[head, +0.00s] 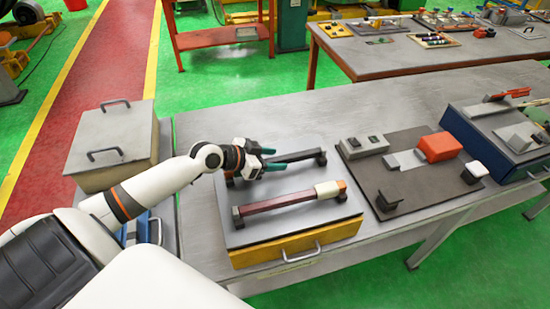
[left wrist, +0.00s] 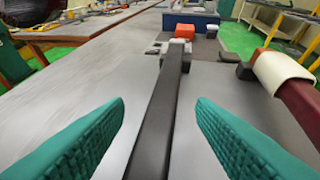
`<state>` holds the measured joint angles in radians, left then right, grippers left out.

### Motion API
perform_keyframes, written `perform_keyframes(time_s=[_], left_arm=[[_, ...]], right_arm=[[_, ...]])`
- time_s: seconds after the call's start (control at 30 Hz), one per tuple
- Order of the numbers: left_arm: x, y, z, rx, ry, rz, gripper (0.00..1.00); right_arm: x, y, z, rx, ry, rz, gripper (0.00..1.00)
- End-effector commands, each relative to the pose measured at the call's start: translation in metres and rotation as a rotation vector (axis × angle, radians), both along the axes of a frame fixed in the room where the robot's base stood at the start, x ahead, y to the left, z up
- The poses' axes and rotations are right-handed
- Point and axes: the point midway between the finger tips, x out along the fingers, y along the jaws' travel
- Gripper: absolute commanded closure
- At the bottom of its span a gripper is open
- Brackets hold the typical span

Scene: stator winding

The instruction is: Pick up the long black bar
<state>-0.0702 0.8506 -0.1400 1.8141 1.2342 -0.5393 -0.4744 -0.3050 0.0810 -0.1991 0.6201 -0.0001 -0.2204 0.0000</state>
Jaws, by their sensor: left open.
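The long black bar (head: 292,157) lies on the far part of a grey plate on the workbench, with a dark block at its right end. My left gripper (head: 268,158) is open at the bar's left end, and its left end is partly hidden by the gripper. In the left wrist view the bar (left wrist: 160,115) runs lengthwise away between the two green fingers (left wrist: 160,140), apart from both. My right gripper is not in view.
A dark red bar with a cream sleeve (head: 290,201) lies parallel, nearer the plate's front edge (head: 300,225). A dark board with an orange block (head: 438,147) is to the right. A lidded grey box (head: 115,135) stands at left.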

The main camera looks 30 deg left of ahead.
Motion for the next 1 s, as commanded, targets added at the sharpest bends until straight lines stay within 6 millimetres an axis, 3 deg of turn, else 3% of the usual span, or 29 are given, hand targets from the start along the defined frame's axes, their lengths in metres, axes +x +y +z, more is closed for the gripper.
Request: perform_keyframes(time_s=[0.2,0.5,0.87,1.0], left_arm=[[0.000,0.000,-0.001,0.000,0.001,0.000,0.53],[0.000,0.000,-0.001,0.000,0.001,0.000,1.00],[0.000,0.000,0.001,-0.001,-0.002,0.001,1.00],[0.001,0.000,0.015,0.000,-0.006,-0.001,1.00]], right_arm=[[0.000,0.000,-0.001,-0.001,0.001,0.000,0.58],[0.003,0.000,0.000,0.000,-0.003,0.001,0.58],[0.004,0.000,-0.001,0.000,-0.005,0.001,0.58],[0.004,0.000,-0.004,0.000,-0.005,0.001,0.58]])
